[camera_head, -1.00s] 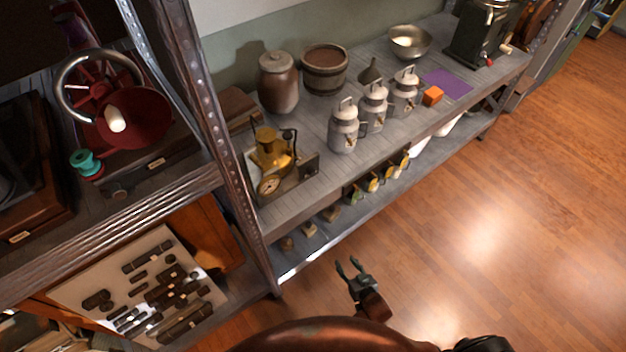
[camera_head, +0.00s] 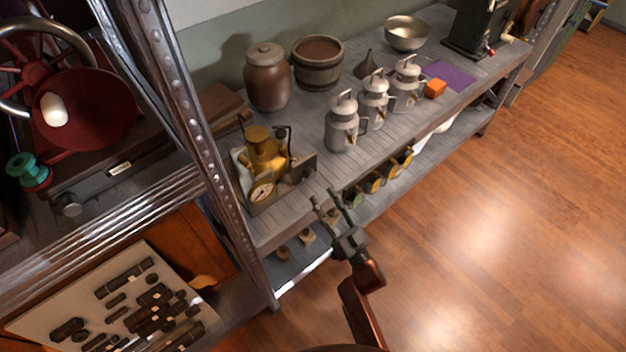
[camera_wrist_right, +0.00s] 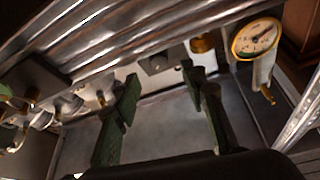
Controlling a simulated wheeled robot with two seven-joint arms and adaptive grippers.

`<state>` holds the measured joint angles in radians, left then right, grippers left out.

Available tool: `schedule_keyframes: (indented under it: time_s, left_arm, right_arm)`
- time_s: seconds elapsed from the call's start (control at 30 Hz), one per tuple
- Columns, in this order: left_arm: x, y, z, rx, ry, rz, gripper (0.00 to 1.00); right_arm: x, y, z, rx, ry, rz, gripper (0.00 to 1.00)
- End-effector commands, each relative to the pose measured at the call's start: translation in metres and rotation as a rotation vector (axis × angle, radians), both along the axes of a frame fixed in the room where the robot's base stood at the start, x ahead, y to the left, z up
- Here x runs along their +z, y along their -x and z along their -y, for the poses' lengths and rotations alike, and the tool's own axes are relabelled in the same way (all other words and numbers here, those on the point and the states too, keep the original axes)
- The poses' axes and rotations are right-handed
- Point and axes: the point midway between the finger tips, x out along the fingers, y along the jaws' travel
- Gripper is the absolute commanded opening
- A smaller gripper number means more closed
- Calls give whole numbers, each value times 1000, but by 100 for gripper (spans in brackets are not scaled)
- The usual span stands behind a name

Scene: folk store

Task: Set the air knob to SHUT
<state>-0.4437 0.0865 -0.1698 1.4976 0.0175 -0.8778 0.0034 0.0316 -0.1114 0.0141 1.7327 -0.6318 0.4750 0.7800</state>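A brass device (camera_head: 265,150) with a round white dial gauge (camera_head: 262,191) stands on the wooden shelf near the metal post. A grey plate (camera_head: 303,168) with a small dark spot sits at its right side; I cannot read any label or tell for certain which part is the air knob. My right gripper (camera_head: 326,199) is in front of the shelf's front edge, to the right of the device, open and empty. In the right wrist view its two fingers (camera_wrist_right: 159,80) stand apart; the gauge (camera_wrist_right: 257,38) is at upper right and a grey plate (camera_wrist_right: 157,62) lies beyond the fingertips. My left gripper is not in view.
Grey metal cans (camera_head: 342,125) stand right of the device, a brown jar (camera_head: 267,80) and a wooden tub (camera_head: 318,65) behind. The metal post (camera_head: 205,150) rises close on the left. Floor space is free at right.

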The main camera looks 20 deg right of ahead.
Motion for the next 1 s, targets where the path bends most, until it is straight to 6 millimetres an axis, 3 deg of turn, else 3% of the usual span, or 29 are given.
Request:
schedule_keyframes:
  time_s: [0.43,0.8,1.0]
  left_arm:
    - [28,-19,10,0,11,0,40]
    - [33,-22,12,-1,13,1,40]
    - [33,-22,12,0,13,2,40]
  right_arm:
    - [22,-57,-12,-1,-1,-2,39]
    - [25,-63,-14,-2,0,-2,39]
    - [25,-63,-14,-2,0,-2,26]
